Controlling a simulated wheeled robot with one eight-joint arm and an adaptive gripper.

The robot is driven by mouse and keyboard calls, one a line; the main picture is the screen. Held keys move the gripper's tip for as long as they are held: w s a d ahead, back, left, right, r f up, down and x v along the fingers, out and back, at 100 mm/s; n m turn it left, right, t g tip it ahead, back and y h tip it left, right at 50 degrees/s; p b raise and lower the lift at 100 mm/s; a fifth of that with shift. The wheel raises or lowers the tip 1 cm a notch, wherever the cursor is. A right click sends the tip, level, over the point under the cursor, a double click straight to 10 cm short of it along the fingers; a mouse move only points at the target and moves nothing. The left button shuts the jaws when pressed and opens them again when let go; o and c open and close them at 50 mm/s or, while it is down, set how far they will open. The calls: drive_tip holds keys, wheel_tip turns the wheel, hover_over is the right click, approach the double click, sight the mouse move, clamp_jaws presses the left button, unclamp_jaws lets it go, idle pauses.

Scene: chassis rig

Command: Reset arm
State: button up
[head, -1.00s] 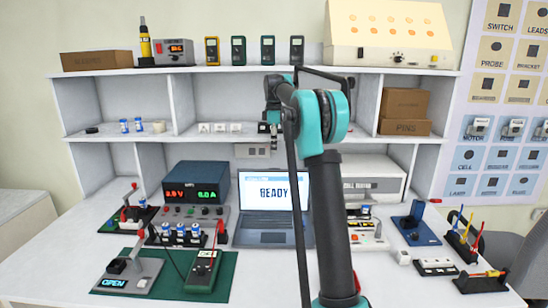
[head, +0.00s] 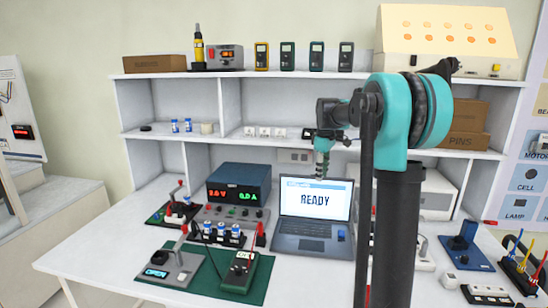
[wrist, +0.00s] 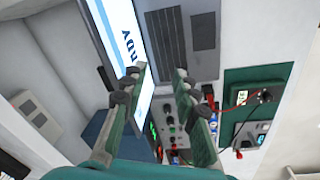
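My arm (head: 400,200) rises on the right of the head view and bends over toward the bench. My gripper (head: 321,172) hangs pointing down in front of the top edge of the laptop (head: 308,232), whose screen reads READY. In the wrist view the two fingers of my gripper (wrist: 160,76) stand apart with a clear gap between them. Nothing is held. The laptop screen (wrist: 118,30) and its keyboard (wrist: 168,42) show beyond the fingers.
The power supply (head: 238,190) with red and green digits stands left of the laptop. A green mat (head: 258,283) bears a multimeter (head: 239,270). A blue fixture (head: 463,245) and a tool rack (head: 520,268) are at right. Shelves (head: 212,136) rise behind. The bench's front left is clear.

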drive_tip(key=s+f+m+t, duration=0.1)
drive_tip(key=s+f+m, duration=0.2)
drive_tip(key=s+f, duration=0.4)
drive_tip(key=s+f+m+t, duration=0.1)
drive_tip(key=s+f+m, duration=0.3)
drive_tip(key=s, duration=1.2)
drive_tip(key=s+f+m+t, duration=0.1)
drive_tip(key=s+f+m, duration=0.3)
drive_tip(key=s+f, duration=0.6)
drive_tip(key=shift+s+a+f, duration=0.1)
drive_tip(key=shift+s+f, duration=0.05)
drive_tip(key=shift+s, duration=0.4)
drive_tip(key=shift+s+f, duration=0.15)
drive_tip(key=shift+s, duration=0.4)
